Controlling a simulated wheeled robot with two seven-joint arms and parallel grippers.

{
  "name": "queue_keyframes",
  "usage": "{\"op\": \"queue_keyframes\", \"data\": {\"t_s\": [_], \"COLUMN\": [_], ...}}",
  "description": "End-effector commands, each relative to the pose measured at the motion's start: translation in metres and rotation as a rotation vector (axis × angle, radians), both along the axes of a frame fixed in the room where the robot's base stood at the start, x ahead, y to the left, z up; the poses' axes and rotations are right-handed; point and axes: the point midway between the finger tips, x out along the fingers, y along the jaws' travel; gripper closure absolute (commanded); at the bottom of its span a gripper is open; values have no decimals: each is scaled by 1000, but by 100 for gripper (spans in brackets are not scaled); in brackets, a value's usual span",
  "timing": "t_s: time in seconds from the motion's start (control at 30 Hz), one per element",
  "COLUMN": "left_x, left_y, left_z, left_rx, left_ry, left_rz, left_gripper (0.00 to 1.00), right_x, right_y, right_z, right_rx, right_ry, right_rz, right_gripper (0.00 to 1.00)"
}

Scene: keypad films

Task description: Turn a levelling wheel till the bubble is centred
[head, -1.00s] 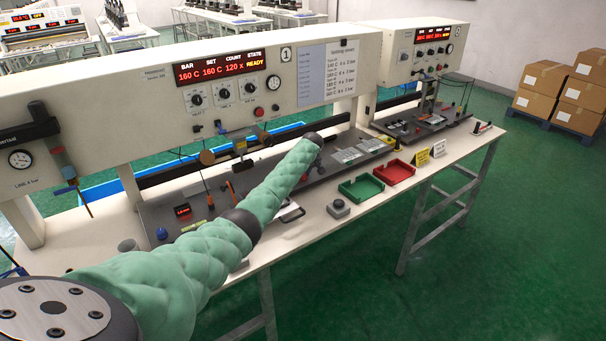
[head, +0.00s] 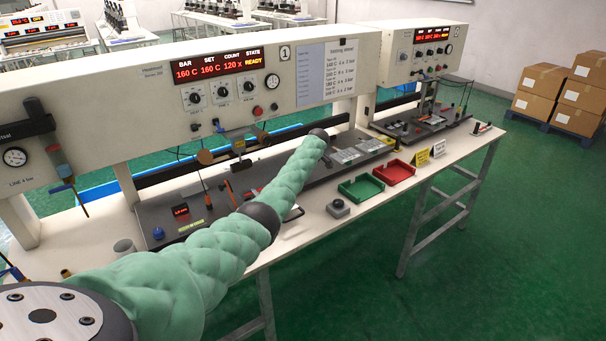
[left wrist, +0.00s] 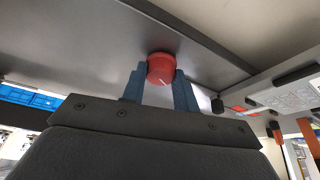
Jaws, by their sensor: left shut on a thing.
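A red wheel (left wrist: 161,68) with a white mark on its face shows in the left wrist view, under a grey metal surface. The two blue fingers of my left gripper (left wrist: 160,80) stand on either side of it and are shut on it. In the head view my left arm in its green sleeve reaches from the lower left to the bench, and the gripper at its end cannot be made out. I cannot make out a level or its bubble in either view. My right gripper is not in view.
A green tray (head: 361,188), a red tray (head: 393,172) and a grey button box (head: 338,208) stand along the bench's front. Yellow and white signs (head: 430,153) stand further right. The machine's beam (head: 150,95) spans the bench behind my arm. The floor at right is clear.

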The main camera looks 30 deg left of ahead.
Motion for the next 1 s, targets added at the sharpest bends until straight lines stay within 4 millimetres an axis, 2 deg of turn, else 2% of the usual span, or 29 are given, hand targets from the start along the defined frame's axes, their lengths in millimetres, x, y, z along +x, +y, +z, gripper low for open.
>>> {"op": "queue_keyframes", "data": {"t_s": [0.2, 0.23, 0.33, 0.5, 0.7, 0.83, 1.0], "left_x": [1, 1, 1, 0, 1, 1, -1], "left_y": [0, 0, 0, 0, -2, -7, -17], "left_z": [2, 2, 1, 1, 4, 16, 38], "left_rx": [1, 1, 0, 0, 1, 0, 0], "left_ry": [-2, -3, -2, -2, -2, -5, -5], "left_rz": [-1, -1, -1, -1, -2, -2, -2], "left_gripper": [93, 67, 49, 49, 49, 49, 49], "right_x": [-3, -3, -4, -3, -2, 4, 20], "right_y": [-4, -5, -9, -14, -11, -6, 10], "right_z": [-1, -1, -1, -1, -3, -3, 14], "right_rx": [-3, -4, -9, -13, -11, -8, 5], "right_ry": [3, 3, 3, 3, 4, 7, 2], "right_rz": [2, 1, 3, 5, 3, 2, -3], "right_gripper": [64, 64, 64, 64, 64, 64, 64]}}
